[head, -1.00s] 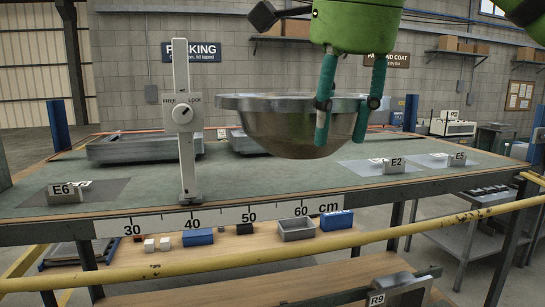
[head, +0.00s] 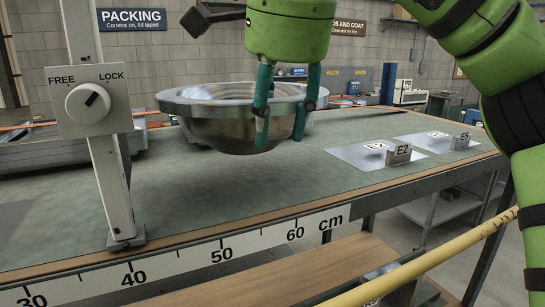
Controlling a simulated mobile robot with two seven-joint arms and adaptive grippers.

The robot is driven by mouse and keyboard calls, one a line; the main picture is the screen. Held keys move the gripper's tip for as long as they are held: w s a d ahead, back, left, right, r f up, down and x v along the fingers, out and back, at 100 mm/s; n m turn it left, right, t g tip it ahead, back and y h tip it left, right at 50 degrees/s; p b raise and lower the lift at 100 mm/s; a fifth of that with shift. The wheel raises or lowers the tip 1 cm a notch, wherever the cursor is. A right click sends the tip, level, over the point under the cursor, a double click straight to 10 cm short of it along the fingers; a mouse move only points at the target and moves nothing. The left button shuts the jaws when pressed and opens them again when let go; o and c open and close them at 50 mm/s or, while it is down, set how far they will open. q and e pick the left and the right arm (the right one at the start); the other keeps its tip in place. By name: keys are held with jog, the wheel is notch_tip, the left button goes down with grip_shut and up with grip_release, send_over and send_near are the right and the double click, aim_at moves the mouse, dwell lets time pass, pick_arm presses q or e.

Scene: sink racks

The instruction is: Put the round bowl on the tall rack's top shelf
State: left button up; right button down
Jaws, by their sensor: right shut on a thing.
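The round bowl (head: 215,133) is shiny metal with a wide flat rim, upright and held above the green bench top. My right gripper (head: 281,137) reaches down from above, shut on the right side of the bowl, with its teal fingers over the rim. Part of the rim is hidden behind the fingers. I cannot make out a tall rack with shelves in this view. My left gripper is not in view.
A white post (head: 108,175) with a FREE/LOCK knob (head: 88,103) stands at the bench's front edge, left of the bowl. Metal trays (head: 50,150) lie behind it. Plates marked E2 (head: 398,154) and E5 (head: 461,141) lie right. A yellow rail (head: 440,258) crosses in front.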

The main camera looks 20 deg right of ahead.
jog(key=shift+w+f, duration=0.15)
jog(key=shift+f, duration=0.3)
jog(key=x, duration=0.4)
jog(key=shift+s+a, duration=0.15)
jog(key=shift+s, duration=0.1)
jog(key=shift+s+f, duration=0.1)
jog(key=shift+f, duration=0.25)
jog(key=c, duration=0.7)
grip_release()
jog(key=shift+c, duration=0.2)
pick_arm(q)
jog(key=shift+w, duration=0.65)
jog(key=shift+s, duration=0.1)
pick_arm(e)
jog(key=v, duration=1.2)
